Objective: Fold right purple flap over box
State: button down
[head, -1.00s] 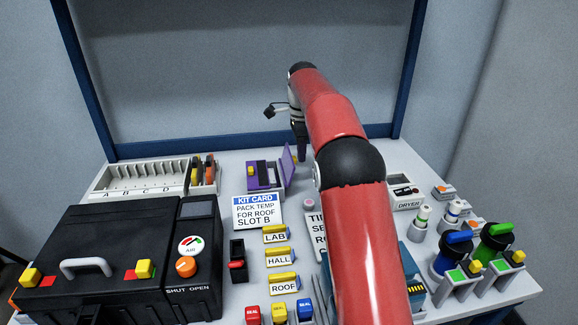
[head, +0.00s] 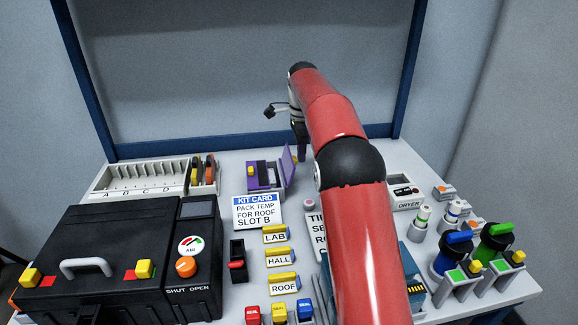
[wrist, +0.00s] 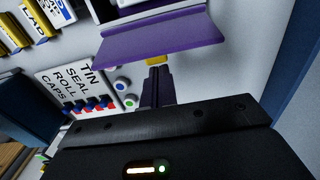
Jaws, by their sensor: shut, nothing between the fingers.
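The purple box (head: 262,178) stands near the back middle of the table. Its right purple flap (head: 289,166) stands raised and tilted at the box's right side. The flap also shows in the wrist view (wrist: 165,38), with a yellow tab (wrist: 155,60) at its edge. My gripper (head: 302,155) is on the outer, right side of the flap. In the wrist view my gripper (wrist: 157,72) is shut and empty, its fingertips close to the yellow tab. I cannot tell whether they touch it. My wrist hides part of the area.
A slotted rack (head: 145,180) stands left of the box, and the kit card (head: 257,212) is in front. The dryer (head: 407,195) and coloured bottles (head: 455,250) are on the right. My arm covers the table's middle right. A grey panel (head: 245,70) rises behind.

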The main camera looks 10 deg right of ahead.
jog(key=shift+a, duration=0.1)
dwell(0.3)
jog(key=shift+a, duration=0.3)
jog(key=shift+d, duration=0.1)
notch_tip(320, 180, up, 7)
jog(key=p, duration=0.2)
jog(key=shift+d, duration=0.35)
dwell(0.5)
